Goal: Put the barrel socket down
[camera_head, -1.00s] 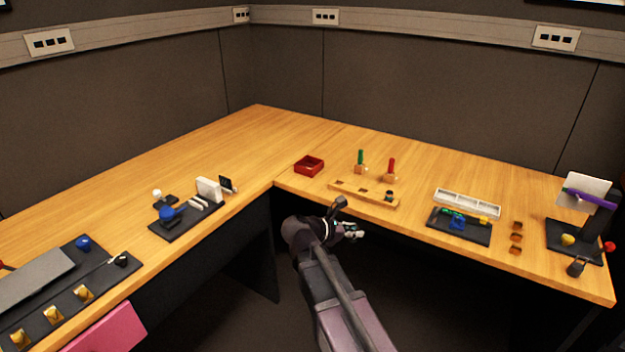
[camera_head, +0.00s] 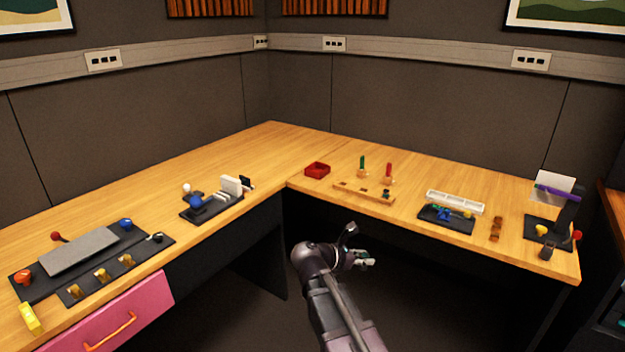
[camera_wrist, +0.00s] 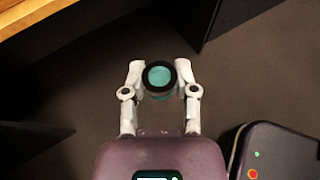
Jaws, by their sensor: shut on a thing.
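My gripper (camera_wrist: 159,80) is shut on a short round barrel socket (camera_wrist: 159,77), with a dark rim and a teal face, held between the two pale fingers in the wrist view. Dark floor shows beneath it. In the head view my gripper (camera_head: 362,258) hangs in front of the right desk wing, apart from the desk edge. The held socket is too small to make out clearly there.
The L-shaped wooden desk (camera_head: 285,150) carries a red tray (camera_head: 317,170), a wooden holed strip (camera_head: 364,192), a white sectioned tray (camera_head: 455,202) and a black mat with coloured parts (camera_head: 446,218). A pink drawer (camera_head: 125,312) projects at left.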

